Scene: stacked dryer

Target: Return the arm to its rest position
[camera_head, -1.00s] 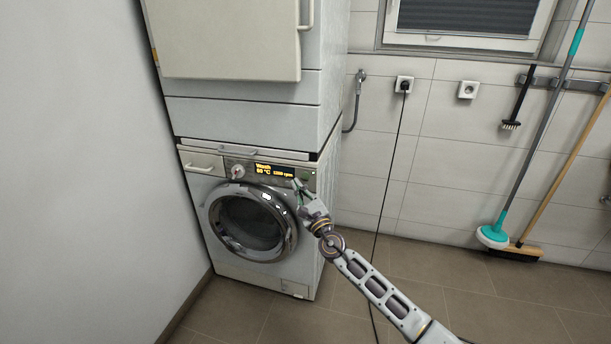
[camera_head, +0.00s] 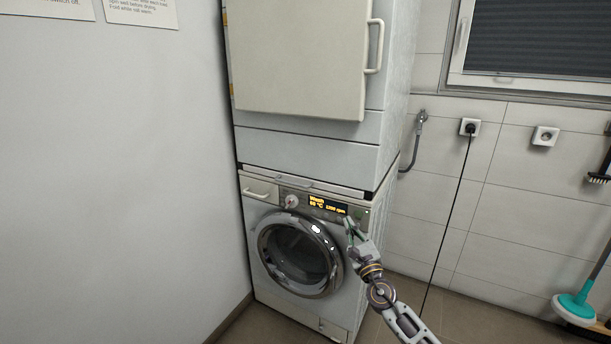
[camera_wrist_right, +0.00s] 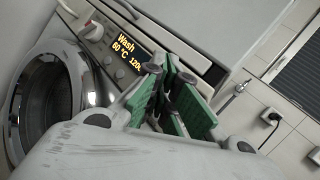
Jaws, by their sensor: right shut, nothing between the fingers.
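My right gripper (camera_head: 350,226) is in front of the upper right of the washing machine's front, near its control panel. In the right wrist view, its green-padded fingers (camera_wrist_right: 172,88) are shut with nothing between them. I cannot tell whether the fingertips touch the panel. My right arm reaches in from the lower right in the head view. The washing machine (camera_head: 345,306) has a round door that looks shut, and a lit display (camera_head: 328,205) reading Wash, 60 °C and 1200 rpm. My left gripper is not in view.
The dryer (camera_head: 300,60) is stacked above the washer. A black cable (camera_head: 450,210) hangs from a wall socket (camera_head: 469,127). A teal mop (camera_head: 574,308) stands at the far right. Tiled floor lies right of the washer.

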